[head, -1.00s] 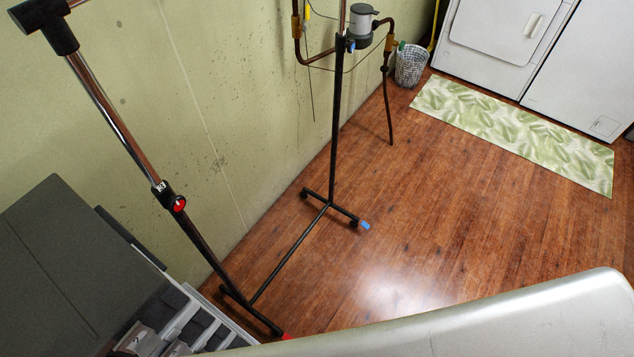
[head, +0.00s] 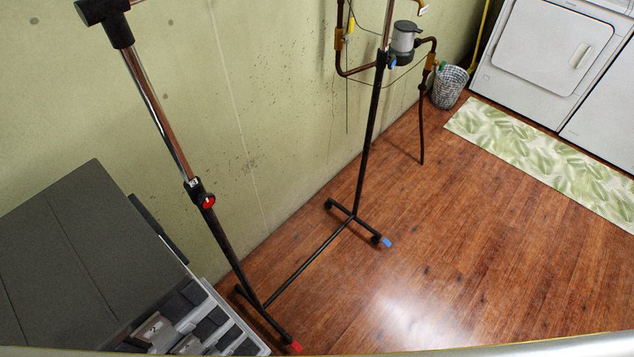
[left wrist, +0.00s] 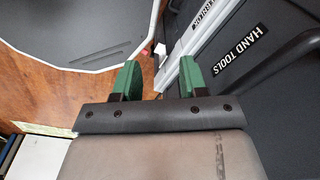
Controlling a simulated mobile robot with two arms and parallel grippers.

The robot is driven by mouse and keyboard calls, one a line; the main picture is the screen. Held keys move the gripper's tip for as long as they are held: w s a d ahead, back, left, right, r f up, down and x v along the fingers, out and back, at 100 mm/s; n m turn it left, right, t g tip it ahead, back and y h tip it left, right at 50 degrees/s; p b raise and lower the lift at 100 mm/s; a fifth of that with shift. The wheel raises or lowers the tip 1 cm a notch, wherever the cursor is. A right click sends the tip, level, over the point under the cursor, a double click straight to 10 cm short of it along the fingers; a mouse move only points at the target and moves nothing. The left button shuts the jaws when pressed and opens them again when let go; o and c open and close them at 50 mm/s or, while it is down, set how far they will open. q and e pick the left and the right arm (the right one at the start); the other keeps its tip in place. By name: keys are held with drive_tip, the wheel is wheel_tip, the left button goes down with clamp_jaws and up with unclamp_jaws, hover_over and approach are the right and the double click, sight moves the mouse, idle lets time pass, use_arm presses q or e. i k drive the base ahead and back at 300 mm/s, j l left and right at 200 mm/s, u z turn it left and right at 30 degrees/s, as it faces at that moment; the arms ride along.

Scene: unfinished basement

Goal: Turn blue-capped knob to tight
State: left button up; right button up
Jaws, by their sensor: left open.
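A black garment rack (head: 330,245) stands on the wood floor beside the green wall. The blue-capped knob (head: 393,61) is on its far upright, small and partly lost against a grey canister behind it. The near upright carries a red-capped knob (head: 209,202) below its chrome section. The far foot has a blue end (head: 387,242), the near foot a red one (head: 296,347). My left gripper (left wrist: 162,78) shows only in the left wrist view, its green fingers apart and nothing between them. It is far from the blue-capped knob in neither shared view, so the distance cannot be told. My right gripper is not in view.
A dark cabinet with grey drawers (head: 65,265) stands at the left, close to the near upright. A panel labelled HAND TOOLS (left wrist: 245,50) is beside my left gripper. Copper pipes, a wire basket (head: 449,87), white appliances and a leaf-patterned mat (head: 540,155) lie beyond. The floor right of the rack is clear.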

sight(391, 62)
drive_tip(key=k+l+u, duration=0.1)
drive_tip(key=k+l, duration=0.15)
drive_tip(key=i+l+u, duration=0.1)
drive_tip(key=l, duration=0.25)
drive_tip(key=i+l+u, duration=0.1)
drive_tip(key=i+l, duration=0.35)
drive_tip(key=l, duration=0.35)
drive_tip(key=i+l+u, duration=0.15)
drive_tip(key=l, duration=0.25)
drive_tip(key=i+l+u, duration=0.1)
drive_tip(key=l, duration=0.3)
drive_tip(key=i+l+u, duration=0.1)
drive_tip(key=l, duration=0.35)
drive_tip(key=i+l, duration=0.25)
drive_tip(key=l, duration=0.15)
drive_tip(key=u, duration=0.05)
